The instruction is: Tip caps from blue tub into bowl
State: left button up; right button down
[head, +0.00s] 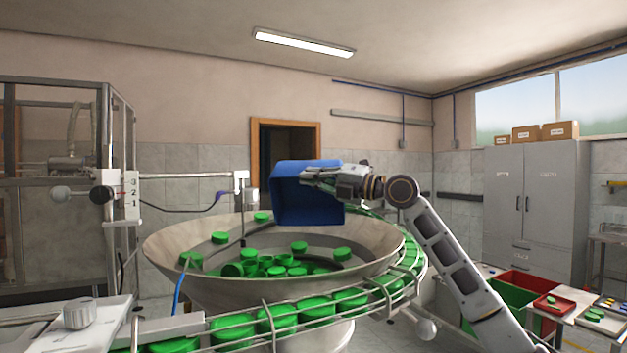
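The blue tub (306,200) is held up over the back of the metal feeder bowl (185,240). My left gripper is not in view.
A railed track with green caps (316,309) curves around the bowl's front and right. A control panel (77,314) stands at the front left. Red (525,284) and green (497,296) bins are at the lower right. A grey cabinet (535,205) stands behind.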

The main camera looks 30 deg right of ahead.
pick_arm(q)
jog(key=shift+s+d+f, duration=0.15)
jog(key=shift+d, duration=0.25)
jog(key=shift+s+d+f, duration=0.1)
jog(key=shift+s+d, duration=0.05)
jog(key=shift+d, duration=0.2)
pick_arm(e)
jog(key=shift+f, duration=0.1)
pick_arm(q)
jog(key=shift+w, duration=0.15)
pick_arm(e)
jog(key=shift+a, duration=0.1)
jog(key=shift+w+a, duration=0.15)
jog(key=shift+a, duration=0.05)
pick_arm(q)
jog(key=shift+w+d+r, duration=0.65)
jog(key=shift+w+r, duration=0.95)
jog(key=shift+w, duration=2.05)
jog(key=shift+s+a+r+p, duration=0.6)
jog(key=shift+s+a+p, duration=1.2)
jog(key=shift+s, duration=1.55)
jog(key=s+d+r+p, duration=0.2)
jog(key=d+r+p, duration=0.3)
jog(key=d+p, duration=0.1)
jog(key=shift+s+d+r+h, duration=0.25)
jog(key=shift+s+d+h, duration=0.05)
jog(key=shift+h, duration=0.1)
pick_arm(e)
notch_tip(320, 180, up, 12)
